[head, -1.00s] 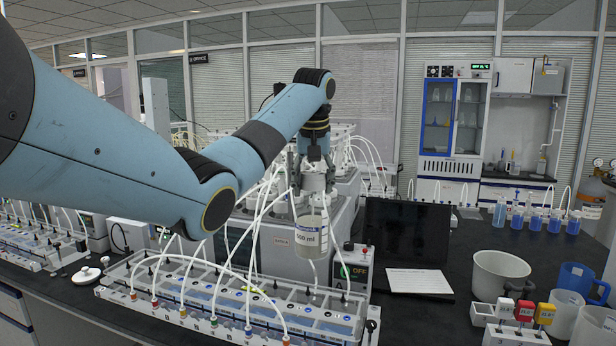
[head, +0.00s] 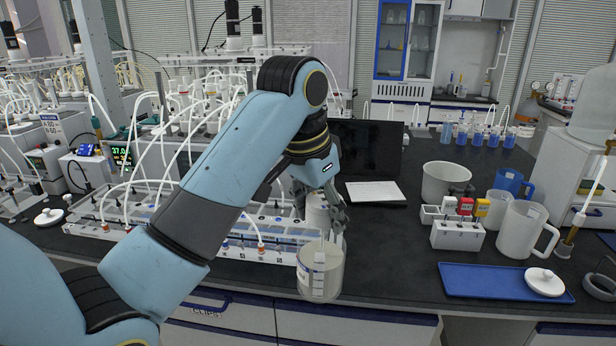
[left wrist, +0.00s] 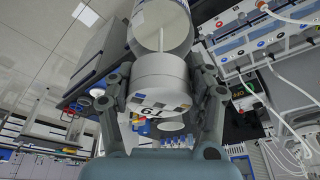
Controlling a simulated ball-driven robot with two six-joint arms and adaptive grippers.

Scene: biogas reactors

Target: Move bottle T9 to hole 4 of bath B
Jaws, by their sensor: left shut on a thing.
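My left gripper (head: 322,200) is shut on the white cap of a clear bottle (head: 320,272). In the head view the bottle hangs below the gripper, close to upright, in front of the bath's near right end. Its underside overlaps the bench's front edge. In the left wrist view the white cap (left wrist: 160,80) sits between both fingers, with an upside-down mark that could be T9. A long bath (head: 212,240) with several holes and white hoses lies left of the bottle. My arm covers part of it, and I cannot read its letter or hole numbers. My right gripper is not in view.
A blue tray (head: 490,284) with a white lid lies at the front right. A white rack (head: 458,236) with coloured caps, a white bucket (head: 447,182) and jugs (head: 524,230) stand behind it. A dark screen (head: 368,150) stands behind the bottle. Bench between bottle and tray is clear.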

